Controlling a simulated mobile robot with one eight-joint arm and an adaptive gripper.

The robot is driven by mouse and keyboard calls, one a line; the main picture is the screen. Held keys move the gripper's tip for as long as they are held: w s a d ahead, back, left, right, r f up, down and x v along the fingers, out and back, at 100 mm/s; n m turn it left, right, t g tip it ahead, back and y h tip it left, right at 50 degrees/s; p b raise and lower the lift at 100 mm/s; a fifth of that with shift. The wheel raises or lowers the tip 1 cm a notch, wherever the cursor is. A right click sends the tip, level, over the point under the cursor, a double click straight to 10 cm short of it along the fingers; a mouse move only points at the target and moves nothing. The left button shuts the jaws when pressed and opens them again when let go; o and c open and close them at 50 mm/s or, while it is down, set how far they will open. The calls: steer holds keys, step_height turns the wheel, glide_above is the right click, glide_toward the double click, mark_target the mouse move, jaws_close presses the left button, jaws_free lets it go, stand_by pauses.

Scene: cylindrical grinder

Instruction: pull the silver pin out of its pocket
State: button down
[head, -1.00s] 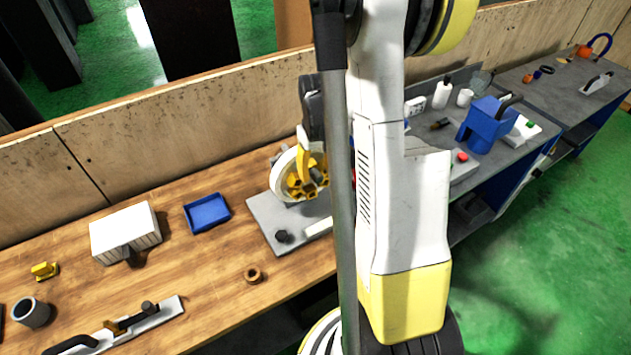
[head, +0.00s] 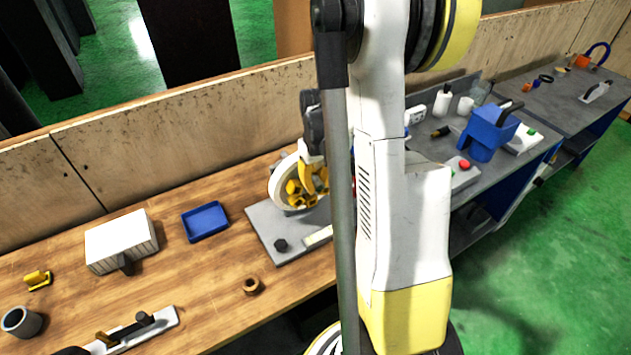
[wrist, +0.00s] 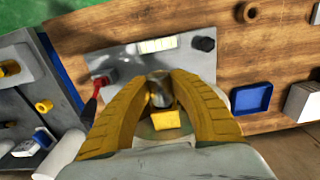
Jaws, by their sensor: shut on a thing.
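My gripper (wrist: 160,95) has yellow fingers. In the wrist view they are closed in around a silver pin (wrist: 161,92), whose rounded grey top shows between the fingertips. A yellow block (wrist: 166,120) shows just below the pin between the fingers. The pocket itself is hidden by the fingers. In the head view the yellow fingers (head: 309,182) are at the white-rimmed wheel (head: 277,186) above the grey base plate (head: 268,228). My arm covers the right part of the plate there, and the pin cannot be made out.
A black knob (head: 281,245) stands on the plate. A red-handled tool (wrist: 97,88) lies close left of the fingers.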

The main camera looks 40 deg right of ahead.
steer(key=shift+s+a+b, duration=0.15)
steer(key=shift+s+a, duration=0.05)
steer(key=shift+s, duration=0.7)
steer(key=shift+s+a+b, duration=0.1)
steer(key=shift+s+a, duration=0.1)
steer(key=shift+s, duration=0.65)
steer(key=shift+s+a+b, duration=0.15)
steer(key=shift+s+a, duration=0.05)
steer(key=shift+s, duration=0.7)
